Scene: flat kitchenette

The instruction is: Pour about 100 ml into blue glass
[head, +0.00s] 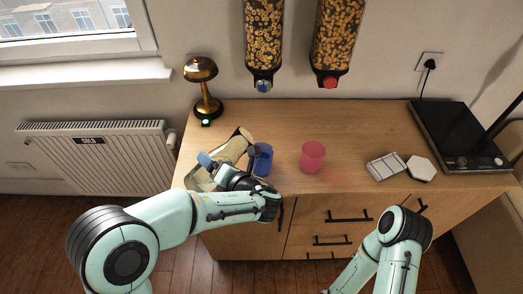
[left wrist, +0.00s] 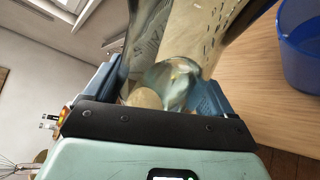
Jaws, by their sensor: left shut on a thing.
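A blue glass (head: 263,160) stands upright on the wooden counter, and its side shows at the right edge of the left wrist view (left wrist: 302,55). My left gripper (head: 226,166) is just left of it, shut on a clear glass vessel (left wrist: 172,85). The vessel is tilted; in the head view its upper part (head: 238,146) lies close to the blue glass. I cannot tell whether it touches the glass or whether liquid flows. The blue glass's contents are hidden. My right arm is low at the right, with its gripper out of view.
A pink glass (head: 313,157) stands right of the blue one. A brass lamp (head: 203,90) stands at the back left. Two dispensers (head: 263,40) (head: 337,40) hang above the counter. A small tray (head: 386,167), a white hexagonal piece (head: 420,168) and a black appliance (head: 455,135) are at the right.

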